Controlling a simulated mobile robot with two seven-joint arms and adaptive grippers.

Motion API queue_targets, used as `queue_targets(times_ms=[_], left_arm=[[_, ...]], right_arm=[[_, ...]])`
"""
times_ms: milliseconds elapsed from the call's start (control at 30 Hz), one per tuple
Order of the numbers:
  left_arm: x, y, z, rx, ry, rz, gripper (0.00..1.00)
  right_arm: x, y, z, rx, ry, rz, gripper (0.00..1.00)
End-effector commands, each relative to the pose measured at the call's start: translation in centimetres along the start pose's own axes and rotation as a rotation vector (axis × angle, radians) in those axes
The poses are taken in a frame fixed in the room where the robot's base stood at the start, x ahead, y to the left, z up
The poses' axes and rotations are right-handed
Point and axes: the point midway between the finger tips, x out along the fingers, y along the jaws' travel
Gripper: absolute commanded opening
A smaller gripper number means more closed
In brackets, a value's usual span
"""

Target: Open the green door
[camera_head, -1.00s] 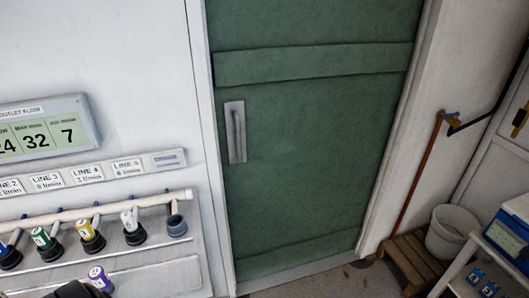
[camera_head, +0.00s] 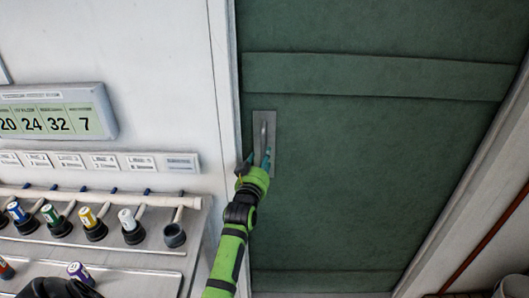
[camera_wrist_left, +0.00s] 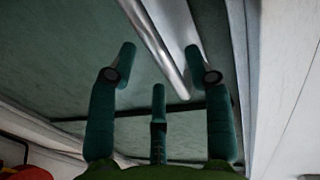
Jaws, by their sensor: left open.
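The green door (camera_head: 380,170) fills the right half of the head view and looks shut. Its grey handle (camera_head: 265,125) is an upright bar on a plate near the door's left edge. My left gripper (camera_head: 256,160) is open at the lower part of the handle. In the left wrist view the handle bar (camera_wrist_left: 155,45) runs between the spread green fingers of my left gripper (camera_wrist_left: 160,70). I cannot tell whether any finger touches the bar.
Left of the door, a wall panel shows a numbered display (camera_head: 55,115). Below it is a rack with a white pipe (camera_head: 100,195) and several coloured capped bottles. The rack's right end is close to my left forearm.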

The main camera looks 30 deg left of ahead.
Motion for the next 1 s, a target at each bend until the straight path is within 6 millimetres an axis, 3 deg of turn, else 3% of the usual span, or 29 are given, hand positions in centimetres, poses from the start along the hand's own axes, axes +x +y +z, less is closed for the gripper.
queue_targets(times_ms=[300, 633, 667, 767, 800, 1000], left_arm=[[3.3, 0.0, 0.0, -0.001, -0.001, 0.001, 0.51], [3.6, 0.0, 0.1, 0.0, -0.001, 0.001, 0.51], [3.6, 0.0, 0.1, 0.0, -0.001, 0.001, 0.47], [3.6, 0.0, 0.1, 0.0, -0.001, 0.001, 0.07], [3.6, 0.0, 0.1, 0.0, -0.001, 0.001, 0.0], [3.6, 0.0, 0.1, 0.0, -0.001, 0.001, 0.0]], right_arm=[[-0.7, 0.6, -2.0, -0.002, 0.033, 0.007, 0.0], [-0.7, 1.0, -2.1, -0.001, 0.035, 0.013, 0.0], [-0.7, 1.0, -2.0, -0.001, 0.034, 0.013, 0.0], [-0.7, 1.0, -1.7, 0.0, 0.029, 0.013, 0.0], [-0.7, 1.0, -1.6, 0.0, 0.027, 0.013, 0.0], [-0.7, 1.0, -1.3, 0.0, 0.022, 0.012, 0.0]])
